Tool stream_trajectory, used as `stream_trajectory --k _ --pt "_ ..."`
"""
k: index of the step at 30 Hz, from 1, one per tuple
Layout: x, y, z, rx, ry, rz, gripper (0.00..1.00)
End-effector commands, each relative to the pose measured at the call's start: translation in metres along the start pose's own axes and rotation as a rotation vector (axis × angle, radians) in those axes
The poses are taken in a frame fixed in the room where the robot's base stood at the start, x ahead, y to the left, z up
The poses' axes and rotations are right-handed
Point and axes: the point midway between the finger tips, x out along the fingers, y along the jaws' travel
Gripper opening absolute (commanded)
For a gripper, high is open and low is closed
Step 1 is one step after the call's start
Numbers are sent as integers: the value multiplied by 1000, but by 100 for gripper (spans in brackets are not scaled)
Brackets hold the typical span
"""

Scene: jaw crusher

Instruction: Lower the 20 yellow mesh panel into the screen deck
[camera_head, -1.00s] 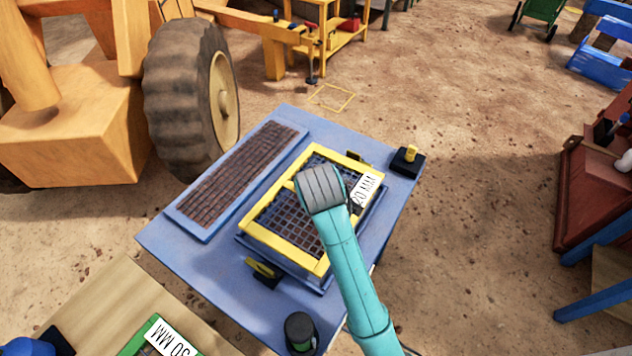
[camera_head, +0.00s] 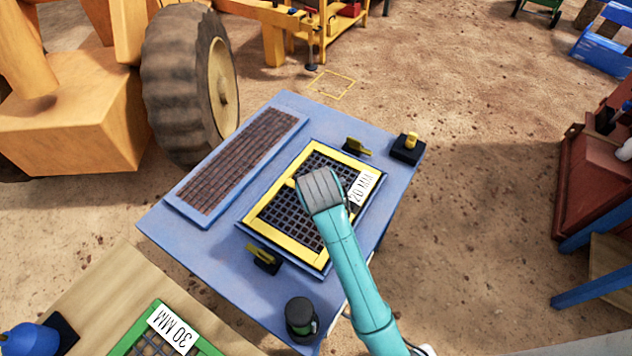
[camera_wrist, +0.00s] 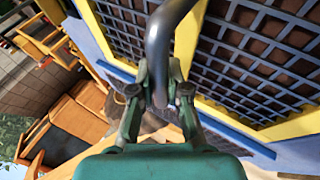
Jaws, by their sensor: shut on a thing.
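The yellow mesh panel (camera_head: 283,245) with its "20 MM" label lies about flat over the opening of the blue screen deck (camera_head: 205,252). Its edges look close to the dark rim of the opening; I cannot tell whether it is fully seated. My gripper is hidden under the end of my arm in the head view, above the middle of the panel. In the wrist view my gripper (camera_wrist: 160,92) is shut on a grey curved handle (camera_wrist: 163,40), with the panel's yellow frame (camera_wrist: 187,38) and dark mesh behind it.
Yellow-handled clamps stand at the panel's near side (camera_head: 263,256) and far side (camera_head: 356,147). A brown mesh section (camera_head: 240,162) lies left. A black block with a yellow knob (camera_head: 407,149) and a dark cylinder (camera_head: 301,316) stand on the deck. A green "30 MM" panel (camera_head: 125,344) lies in front.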

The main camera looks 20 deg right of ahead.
Motion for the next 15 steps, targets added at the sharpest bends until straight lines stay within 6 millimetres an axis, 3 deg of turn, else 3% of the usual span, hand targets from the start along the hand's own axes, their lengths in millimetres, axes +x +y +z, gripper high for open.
stream_trajectory --k 12,13,15 --pt "1 0 0 1 3 3 0" --pt "1 0 0 1 3 3 22" --pt "1 0 0 1 2 2 40"
